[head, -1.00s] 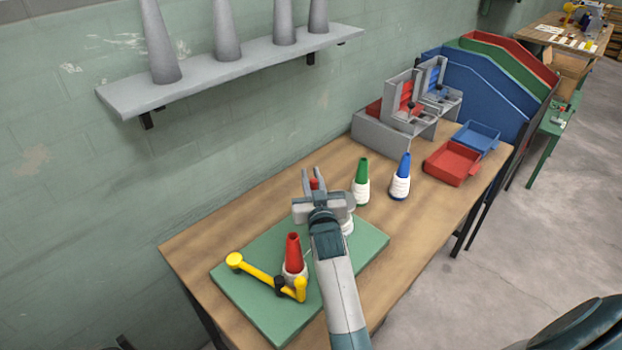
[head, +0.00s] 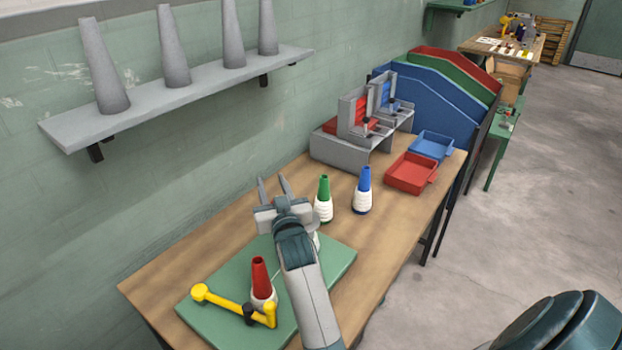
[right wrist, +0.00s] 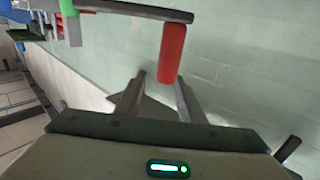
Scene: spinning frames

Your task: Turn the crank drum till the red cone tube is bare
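The red cone tube (head: 261,270) stands upright on the green board (head: 335,265), with white thread around its lower part and bare red above. A yellow arm with a knob (head: 225,302) lies beside it. My right gripper (head: 272,186) is open above the board's far part, its fingers apart and empty. In the right wrist view a red handle (right wrist: 172,52) hangs from a dark bar (right wrist: 130,10); its lower end is by the open fingertips (right wrist: 160,80), not gripped. The crank drum is mostly hidden behind my gripper; a white part (head: 316,241) shows. My left gripper is out of view.
Green (head: 323,190) and blue (head: 363,182) cone tubes with white thread stand farther back on the wooden table (head: 385,232). Red (head: 408,174) and blue (head: 432,145) trays and grey stands (head: 350,150) are behind them. A shelf with grey cones (head: 180,100) is on the wall.

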